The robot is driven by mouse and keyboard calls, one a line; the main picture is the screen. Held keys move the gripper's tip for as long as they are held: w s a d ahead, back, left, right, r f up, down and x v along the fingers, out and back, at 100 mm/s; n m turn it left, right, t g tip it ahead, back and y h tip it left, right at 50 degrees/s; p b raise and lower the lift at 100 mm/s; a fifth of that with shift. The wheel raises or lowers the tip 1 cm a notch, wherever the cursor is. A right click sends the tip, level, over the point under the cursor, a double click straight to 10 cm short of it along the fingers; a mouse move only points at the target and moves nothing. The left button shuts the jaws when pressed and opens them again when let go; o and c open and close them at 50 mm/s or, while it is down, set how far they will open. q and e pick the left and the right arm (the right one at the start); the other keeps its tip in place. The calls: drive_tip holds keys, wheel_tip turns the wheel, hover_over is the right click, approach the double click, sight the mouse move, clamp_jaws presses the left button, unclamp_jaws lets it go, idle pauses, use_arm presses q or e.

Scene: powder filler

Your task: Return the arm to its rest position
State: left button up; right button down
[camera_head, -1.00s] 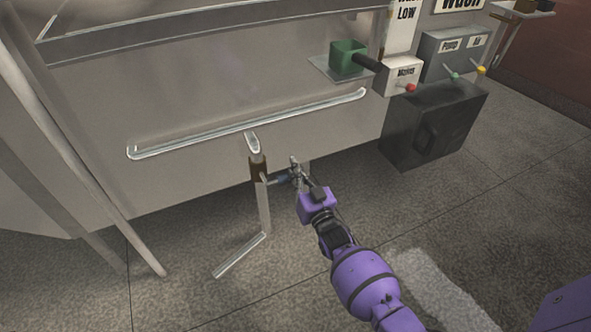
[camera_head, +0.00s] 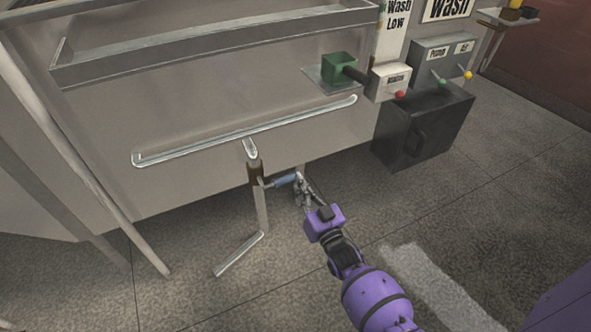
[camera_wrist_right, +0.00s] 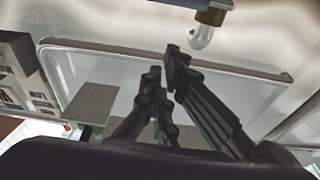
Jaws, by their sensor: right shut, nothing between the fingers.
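My right arm is purple and black and reaches up from the bottom right of the head view. Its gripper (camera_head: 303,188) is shut and empty, just right of the blue valve handle (camera_head: 285,181) on the drain pipe (camera_head: 255,172) under the machine. A small gap or slight overlap shows there, and I cannot tell whether they touch. In the right wrist view the dark fingers (camera_wrist_right: 163,78) are close together with nothing held. The pipe's clear end (camera_wrist_right: 201,37) and part of the blue handle (camera_wrist_right: 172,10) show beyond them. My left gripper is not in view.
The large metal machine (camera_head: 215,100) fills the back, with a long rail (camera_head: 245,130) along its front. Control boxes and a black cabinet (camera_head: 425,128) stand at right. The floor (camera_head: 470,215) at right is open.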

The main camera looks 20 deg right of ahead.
drive_tip(key=shift+s+f, duration=0.1)
drive_tip(key=shift+s, duration=0.8)
